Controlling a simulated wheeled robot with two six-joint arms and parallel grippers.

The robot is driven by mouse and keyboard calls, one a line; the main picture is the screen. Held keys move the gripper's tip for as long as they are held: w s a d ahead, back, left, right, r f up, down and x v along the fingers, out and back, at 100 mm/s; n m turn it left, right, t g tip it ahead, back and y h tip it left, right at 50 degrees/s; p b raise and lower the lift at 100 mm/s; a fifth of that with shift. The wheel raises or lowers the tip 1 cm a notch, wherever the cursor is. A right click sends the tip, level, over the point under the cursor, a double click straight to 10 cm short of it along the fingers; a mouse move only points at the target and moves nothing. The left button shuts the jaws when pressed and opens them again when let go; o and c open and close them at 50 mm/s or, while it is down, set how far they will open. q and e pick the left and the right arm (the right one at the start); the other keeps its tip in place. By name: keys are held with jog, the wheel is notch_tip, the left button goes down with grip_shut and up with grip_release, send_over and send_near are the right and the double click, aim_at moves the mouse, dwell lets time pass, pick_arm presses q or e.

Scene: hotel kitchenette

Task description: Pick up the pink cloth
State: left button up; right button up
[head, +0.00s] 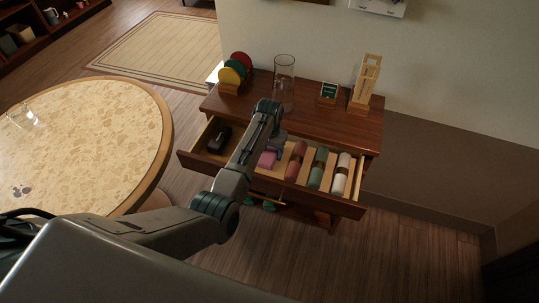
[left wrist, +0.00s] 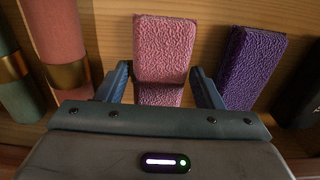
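The pink cloth (head: 266,160) is a folded, textured block in the open drawer (head: 335,203) of the wooden cabinet. In the left wrist view the pink cloth (left wrist: 165,50) stands straight ahead, its lower part between the fingers. My left gripper (left wrist: 161,80) is open, one finger on each side of the cloth, with small gaps seeming to show. In the head view my left gripper (head: 278,144) is over the drawer beside the cloth, partly hidden by my arm. My right gripper is not in view.
A purple cloth (left wrist: 250,65) stands close right of the pink one in the wrist view. Red (head: 297,160), green (head: 318,168) and white (head: 342,174) rolls lie in the drawer, with a dark object (head: 219,138) at its left. A glass (head: 284,82) stands on the cabinet top.

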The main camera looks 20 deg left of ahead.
pick_arm(q)
jog(key=c, duration=0.6)
notch_tip(320, 180, up, 12)
jog(key=b, duration=0.2)
notch_tip(320, 180, up, 5)
jog(key=p, duration=0.2)
send_over(270, 152)
jog(key=shift+s+r+p, duration=0.2)
jog(key=shift+r+p, duration=0.35)
jog(key=o, duration=0.4)
jog(key=c, duration=0.3)
